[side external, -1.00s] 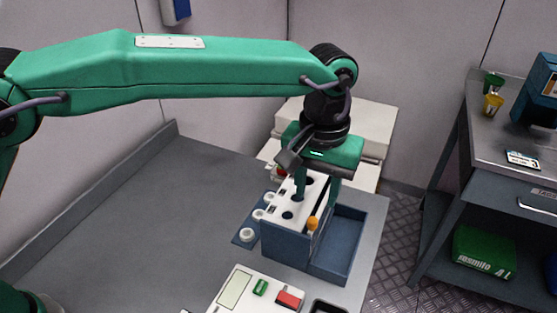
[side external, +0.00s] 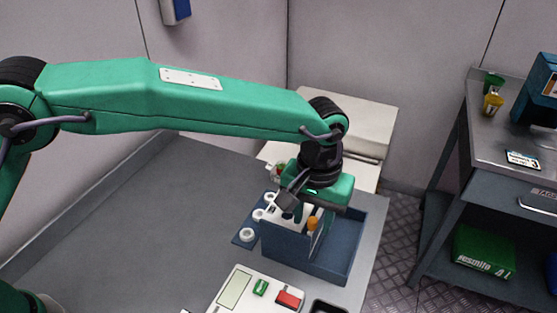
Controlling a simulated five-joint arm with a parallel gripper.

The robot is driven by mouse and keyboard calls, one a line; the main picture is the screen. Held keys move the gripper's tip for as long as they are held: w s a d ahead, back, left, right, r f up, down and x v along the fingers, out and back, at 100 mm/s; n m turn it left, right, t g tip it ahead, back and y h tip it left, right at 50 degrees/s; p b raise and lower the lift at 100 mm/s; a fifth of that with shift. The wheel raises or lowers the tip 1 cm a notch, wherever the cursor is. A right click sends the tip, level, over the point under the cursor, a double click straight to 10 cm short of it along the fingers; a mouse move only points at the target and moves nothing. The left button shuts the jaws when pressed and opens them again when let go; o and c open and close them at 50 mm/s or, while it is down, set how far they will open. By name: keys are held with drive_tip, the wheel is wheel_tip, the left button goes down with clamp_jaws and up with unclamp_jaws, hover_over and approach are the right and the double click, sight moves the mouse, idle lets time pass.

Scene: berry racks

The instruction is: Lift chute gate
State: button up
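I see no clear contact. The gripper body hides much of the white top and the right finger's tip.
A white panel with a green and a red button (side external: 288,299) lies in front. A pale cabinet (side external: 358,125) stands behind. The bench's left side is clear.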

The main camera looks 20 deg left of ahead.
drive_tip(key=shift+c, duration=0.4)
clamp_jaws()
wheel_tip(320, 180, up, 5)
drive_tip(key=shift+f, duration=0.1)
drive_tip(key=shift+r, duration=0.4)
drive_tip(key=shift+c, duration=0.6)
unclamp_jaws()
drive_tip(key=shift+r, duration=0.1)
drive_tip(key=shift+o, duration=1)
